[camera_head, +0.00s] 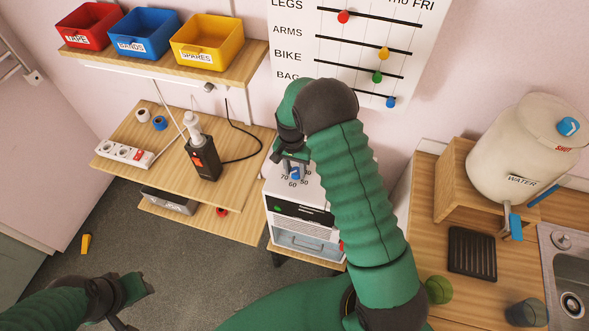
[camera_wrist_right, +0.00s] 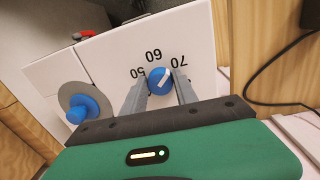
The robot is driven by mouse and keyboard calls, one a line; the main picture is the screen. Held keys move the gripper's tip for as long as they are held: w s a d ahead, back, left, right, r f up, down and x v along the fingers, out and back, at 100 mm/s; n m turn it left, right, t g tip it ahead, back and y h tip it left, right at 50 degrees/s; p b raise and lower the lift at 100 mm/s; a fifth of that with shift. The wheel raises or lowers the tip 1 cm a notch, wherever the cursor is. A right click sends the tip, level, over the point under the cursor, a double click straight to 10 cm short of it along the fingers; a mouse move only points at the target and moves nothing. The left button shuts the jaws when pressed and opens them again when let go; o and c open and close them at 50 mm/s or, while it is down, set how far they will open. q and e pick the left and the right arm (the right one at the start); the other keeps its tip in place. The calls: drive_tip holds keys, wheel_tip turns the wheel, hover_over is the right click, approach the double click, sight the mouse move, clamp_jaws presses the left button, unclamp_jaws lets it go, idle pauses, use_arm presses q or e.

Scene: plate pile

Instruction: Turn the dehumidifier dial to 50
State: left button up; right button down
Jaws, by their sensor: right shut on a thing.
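The dehumidifier (camera_head: 300,236) is a white box with a dark front panel, below the wall chart. Its small blue dial (camera_head: 294,174) is on the top face, ringed by printed numbers. In the right wrist view the dial (camera_wrist_right: 160,81) has a white pointer mark slanting toward the gap between 60 and 70, nearer 70. My right gripper (camera_head: 293,163) is shut on the dial, one grey finger on each side, as its wrist view shows (camera_wrist_right: 160,90). My left gripper (camera_head: 135,305) is low at the left, away from the dehumidifier; its opening is unclear.
A blue knob on a grey disc (camera_wrist_right: 78,110) stands beside the dial. A wooden shelf (camera_head: 190,205) with a power strip (camera_head: 125,154) and a black device (camera_head: 200,155) is at the left. A water tank (camera_head: 515,160) stands on the counter at the right.

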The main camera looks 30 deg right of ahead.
drive_tip(key=n, duration=0.5)
drive_tip(key=shift+w+d+r+n, duration=0.15)
drive_tip(key=shift+d+r+n, duration=0.05)
drive_tip(key=shift+n, duration=0.1)
drive_tip(key=n, duration=0.5)
drive_tip(key=shift+t, duration=0.4)
drive_tip(key=n+p, duration=0.1)
drive_tip(key=n, duration=0.4)
drive_tip(key=shift+d+r+n, duration=0.1)
drive_tip(key=shift+n, duration=0.3)
drive_tip(key=n+p, duration=0.1)
drive_tip(key=n, duration=0.4)
drive_tip(key=shift+p, duration=0.3)
drive_tip(key=c, duration=1.2)
unclamp_jaws()
drive_tip(key=shift+t, duration=0.3)
drive_tip(key=shift+o, duration=1.2)
drive_tip(key=shift+f, duration=0.3)
